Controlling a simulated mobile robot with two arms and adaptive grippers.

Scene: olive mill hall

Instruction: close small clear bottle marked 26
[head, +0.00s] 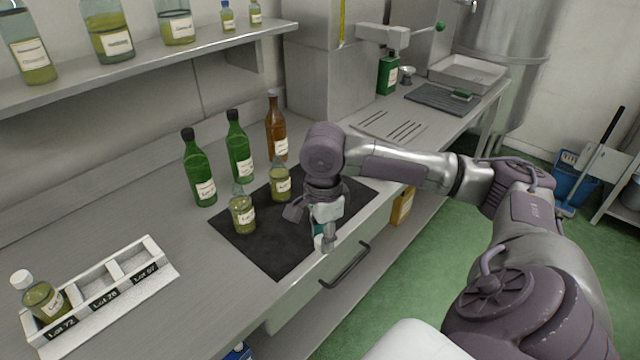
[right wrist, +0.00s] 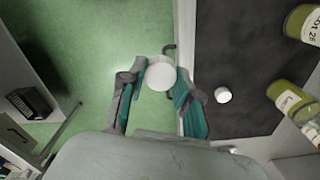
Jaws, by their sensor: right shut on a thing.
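The small clear bottle marked 26 (right wrist: 303,24) shows its "Lot 26" label in the right wrist view. It appears to be the nearer of two small bottles on the black mat in the head view (head: 242,216), upright with an open neck. The other small bottle (head: 280,186) stands just behind it, also without a cap. My right gripper (head: 325,240) is shut on a white cap (right wrist: 160,76), held near the counter's front edge, apart from the bottles. A second white cap (right wrist: 223,95) lies on the mat. My left gripper is not in view.
Two green bottles (head: 200,177) and a brown bottle (head: 277,135) stand behind the mat (head: 275,250). A white lot rack (head: 150,250) holds a capped bottle (head: 42,298) at left. A drawer handle (head: 345,266) juts from the counter front. The counter between rack and mat is clear.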

